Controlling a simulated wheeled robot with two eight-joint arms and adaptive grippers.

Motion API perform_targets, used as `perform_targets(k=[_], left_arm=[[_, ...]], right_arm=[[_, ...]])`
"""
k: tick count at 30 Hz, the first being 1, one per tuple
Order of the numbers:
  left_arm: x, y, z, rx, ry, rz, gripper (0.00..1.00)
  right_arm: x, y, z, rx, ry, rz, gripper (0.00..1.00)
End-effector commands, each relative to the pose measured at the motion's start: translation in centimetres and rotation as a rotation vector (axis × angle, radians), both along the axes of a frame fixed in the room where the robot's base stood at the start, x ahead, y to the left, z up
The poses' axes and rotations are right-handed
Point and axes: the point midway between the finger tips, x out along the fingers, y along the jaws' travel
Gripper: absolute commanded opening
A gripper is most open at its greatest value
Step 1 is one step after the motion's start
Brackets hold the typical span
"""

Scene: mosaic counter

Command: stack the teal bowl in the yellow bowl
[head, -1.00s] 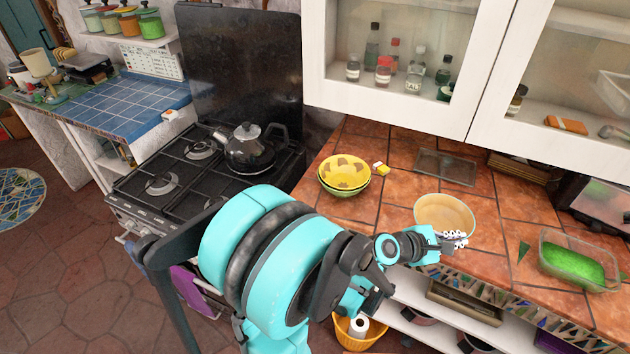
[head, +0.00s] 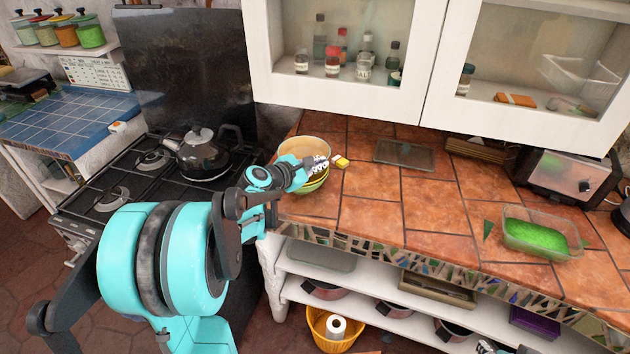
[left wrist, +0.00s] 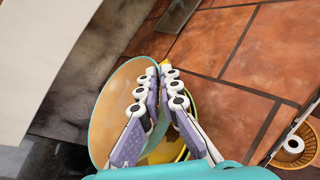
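The teal bowl (head: 300,146), with a tan inside and a thin teal rim, is at the left end of the tiled counter, over the yellow bowl (head: 318,184). My left gripper (head: 320,166) is shut on its wall, and the bowl looks tilted in the left wrist view (left wrist: 112,100). The yellow bowl has a yellow inside and a greenish outside; it is mostly hidden below the teal bowl and fingers. I cannot tell whether the bowls touch. A small part of what looks like my right gripper (head: 490,347) shows at the bottom edge.
A small yellow-and-white item (head: 341,162) lies just right of the bowls. A dark tray (head: 405,154) lies behind. A glass dish with green contents (head: 538,238) stands at the right. The stove with a kettle (head: 200,155) is left. The middle counter is clear.

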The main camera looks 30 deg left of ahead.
Motion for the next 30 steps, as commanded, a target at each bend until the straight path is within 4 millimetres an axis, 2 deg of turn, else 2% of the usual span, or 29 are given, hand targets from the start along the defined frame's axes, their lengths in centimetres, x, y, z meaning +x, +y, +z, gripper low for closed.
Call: perform_targets(k=[3, 7, 13, 20, 21, 23, 30], left_arm=[[0.1, 1.0, -0.7, 0.000, 0.000, 0.000, 0.00], [0.1, 1.2, -1.5, 0.000, 0.001, -0.001, 0.00], [0.1, 1.2, -4.6, 0.000, 0.001, -0.001, 0.00], [0.1, 1.1, -4.7, 0.001, 0.001, -0.002, 0.00], [0.1, 1.1, -4.7, 0.001, 0.002, -0.002, 0.11], [0.1, 1.1, -4.7, 0.001, 0.002, -0.002, 0.26], [0.1, 1.1, -4.7, 0.000, 0.002, -0.003, 0.26]], right_arm=[[0.0, 0.0, -0.5, 0.000, 0.000, 0.000, 0.40], [0.0, 0.0, -0.9, 0.000, 0.000, 0.000, 0.40], [0.0, 0.0, -2.7, 0.000, 0.000, 0.000, 0.40], [0.0, 0.0, -2.6, 0.000, 0.000, 0.000, 0.40], [0.0, 0.0, -2.6, 0.000, 0.000, 0.000, 0.40], [0.0, 0.0, -2.6, 0.000, 0.000, 0.000, 0.40], [0.0, 0.0, -2.6, 0.000, 0.000, 0.000, 0.40]])
